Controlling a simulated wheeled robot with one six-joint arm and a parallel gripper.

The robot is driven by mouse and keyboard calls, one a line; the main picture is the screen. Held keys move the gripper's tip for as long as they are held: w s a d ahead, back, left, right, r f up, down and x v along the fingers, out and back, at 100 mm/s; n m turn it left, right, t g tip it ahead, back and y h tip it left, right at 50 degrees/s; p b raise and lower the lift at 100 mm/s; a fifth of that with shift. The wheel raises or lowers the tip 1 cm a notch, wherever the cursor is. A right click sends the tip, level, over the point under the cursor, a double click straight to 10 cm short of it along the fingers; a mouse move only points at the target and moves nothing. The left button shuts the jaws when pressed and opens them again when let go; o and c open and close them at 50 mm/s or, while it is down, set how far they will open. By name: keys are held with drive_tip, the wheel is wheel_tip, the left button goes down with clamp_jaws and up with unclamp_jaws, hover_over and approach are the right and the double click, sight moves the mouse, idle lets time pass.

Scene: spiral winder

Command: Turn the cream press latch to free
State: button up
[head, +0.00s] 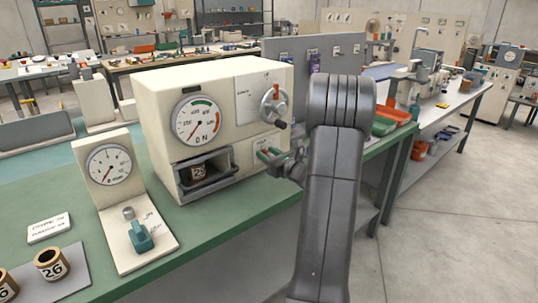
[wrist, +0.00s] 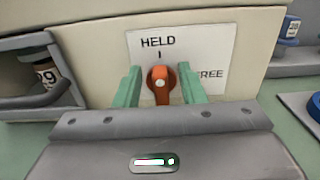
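The cream press (head: 240,85) stands on the green bench in the head view. On its lower front is a white plate with the words HELD and FREE, and on it the orange latch (wrist: 161,84). The latch looks upright, in line with the HELD mark; FREE is to its right. My gripper (wrist: 162,88) has its two green fingers on either side of the latch, apart, with narrow gaps visible. In the head view, my gripper (head: 268,155) is at the press's lower right front and hides the latch.
The press has a dial (head: 199,119), a handwheel (head: 274,104) and an open bay with a spool (head: 197,172) marked 29. A smaller cream gauge stand (head: 109,165) with a teal lever (head: 140,236) is at left. Spools marked 26 (head: 51,264) lie front left.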

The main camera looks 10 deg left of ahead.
drive_tip(key=shift+c, duration=0.5)
clamp_jaws()
drive_tip(key=shift+m+p, duration=0.3)
drive_tip(key=m+p, duration=0.2)
drive_tip(key=shift+w+d+r+m, duration=0.1)
drive_tip(key=shift+w+d+m, duration=0.1)
drive_tip(key=shift+m, duration=0.2)
drive_tip(key=m+p, duration=0.2)
drive_tip(key=m, duration=0.1)
drive_tip(key=shift+w+d+m+p, duration=0.2)
drive_tip(key=shift+m+p, duration=0.1)
drive_tip(key=shift+p, duration=0.1)
drive_tip(key=m+p, duration=0.2)
drive_tip(key=m, duration=0.1)
drive_tip(key=f+m+p, duration=0.1)
drive_tip(key=m, duration=0.1)
drive_tip(key=shift+w+d+p, duration=0.15)
drive_tip(key=shift+w+p, duration=0.1)
drive_tip(key=shift+p, duration=0.1)
drive_tip(key=m+p, duration=0.1)
drive_tip(key=m, duration=0.2)
drive_tip(key=f+m+p, duration=0.1)
drive_tip(key=m+p, duration=0.1)
drive_tip(key=shift+w+d+m, duration=0.1)
drive_tip(key=shift+m, duration=0.3)
drive_tip(key=shift+f, duration=0.1)
